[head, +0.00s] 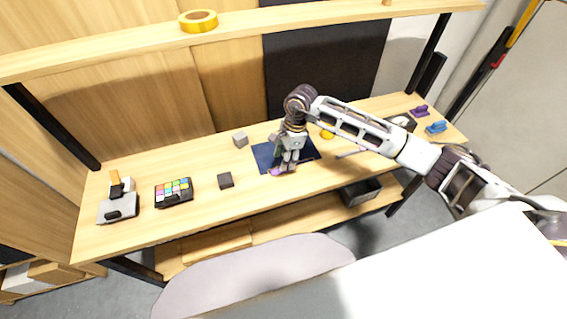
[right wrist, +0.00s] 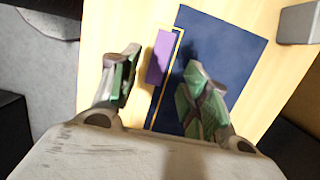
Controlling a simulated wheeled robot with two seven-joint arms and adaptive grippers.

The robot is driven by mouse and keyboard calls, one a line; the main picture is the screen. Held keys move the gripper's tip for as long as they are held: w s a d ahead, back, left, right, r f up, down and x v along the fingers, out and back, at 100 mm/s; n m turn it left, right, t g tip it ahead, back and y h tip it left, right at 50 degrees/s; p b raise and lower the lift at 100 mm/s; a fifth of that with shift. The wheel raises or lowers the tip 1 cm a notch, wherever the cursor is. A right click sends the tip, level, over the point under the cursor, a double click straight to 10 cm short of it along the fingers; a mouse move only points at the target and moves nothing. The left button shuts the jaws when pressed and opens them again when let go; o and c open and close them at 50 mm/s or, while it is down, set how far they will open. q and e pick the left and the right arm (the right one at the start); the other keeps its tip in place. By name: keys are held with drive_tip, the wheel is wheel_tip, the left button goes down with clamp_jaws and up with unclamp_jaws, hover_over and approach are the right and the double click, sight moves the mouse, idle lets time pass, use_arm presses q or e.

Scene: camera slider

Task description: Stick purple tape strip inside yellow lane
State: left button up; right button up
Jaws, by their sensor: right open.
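The purple tape strip (right wrist: 159,58) lies at the long edge of the dark blue mat (right wrist: 222,45), partly over the wood beside it. The yellow lane (right wrist: 179,45) is a thin outline along that edge; the strip covers part of it and seems offset toward the wood side. In the head view the strip (head: 280,172) shows at the front edge of the mat (head: 263,152). My right gripper (head: 285,168) is over it, fingers down. In the right wrist view the gripper (right wrist: 161,62) is open, one finger each side of the strip, apparently not touching it. My left gripper is not in view.
A grey cube (head: 240,139) and a dark block (head: 225,181) stand left of the mat. A colored button pad (head: 174,192) and a grey device (head: 118,207) are farther left. Purple (head: 420,111) and blue (head: 437,127) items sit at right. A yellow tape roll (head: 198,21) is on the shelf.

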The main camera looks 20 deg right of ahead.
wheel_tip(320, 180, up, 8)
drive_tip(key=d, duration=0.1)
drive_tip(key=shift+d+f, duration=0.2)
drive_tip(key=shift+d, duration=0.1)
idle(0.4)
